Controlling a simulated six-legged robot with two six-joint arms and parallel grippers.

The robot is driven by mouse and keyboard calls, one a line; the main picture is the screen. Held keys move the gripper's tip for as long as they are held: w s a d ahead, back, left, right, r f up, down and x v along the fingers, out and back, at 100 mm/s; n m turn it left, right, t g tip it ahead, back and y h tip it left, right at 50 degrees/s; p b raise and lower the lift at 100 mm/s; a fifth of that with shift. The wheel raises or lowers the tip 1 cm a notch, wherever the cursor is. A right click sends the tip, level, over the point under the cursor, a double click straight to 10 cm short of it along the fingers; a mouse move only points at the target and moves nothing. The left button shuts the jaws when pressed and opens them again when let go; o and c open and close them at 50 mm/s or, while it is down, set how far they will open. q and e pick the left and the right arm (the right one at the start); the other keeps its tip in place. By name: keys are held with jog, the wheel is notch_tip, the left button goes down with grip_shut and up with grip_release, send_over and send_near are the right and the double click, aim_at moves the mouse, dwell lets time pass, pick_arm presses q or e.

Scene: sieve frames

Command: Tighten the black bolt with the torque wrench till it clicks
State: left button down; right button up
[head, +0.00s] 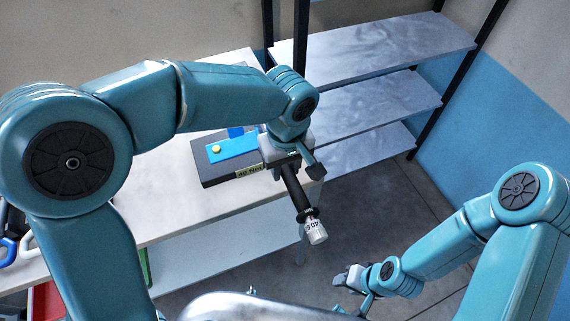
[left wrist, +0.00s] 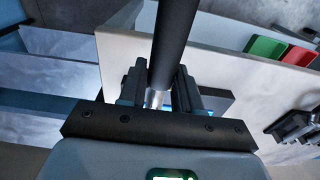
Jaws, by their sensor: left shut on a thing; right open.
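The torque wrench (head: 297,189) has a black handle and a silver end with a "40" mark. My left gripper (head: 287,157) is shut on it at the right end of the dark base block. The left wrist view shows the wrench's dark shaft (left wrist: 174,40) between the fingers of my left gripper (left wrist: 160,88). A blue plate (head: 233,147) with a yellow bolt head (head: 216,149) lies on the dark base block (head: 214,175), labelled "40 Nm". The black bolt is not visible; my left gripper and arm cover part of this area. My right gripper (head: 350,279) is open and empty, away from the table.
The pale table (head: 170,213) carries the block, near its right edge. A grey shelf unit (head: 370,50) stands behind it to the right. A green bin (left wrist: 265,47) and a red bin (left wrist: 298,55) show in the left wrist view. Floor is clear between table and right arm.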

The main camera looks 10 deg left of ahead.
pick_arm(q)
jog(key=shift+f+b, duration=0.85)
dwell(0.7)
jog(key=c, duration=1.3)
grip_release()
grip_shut()
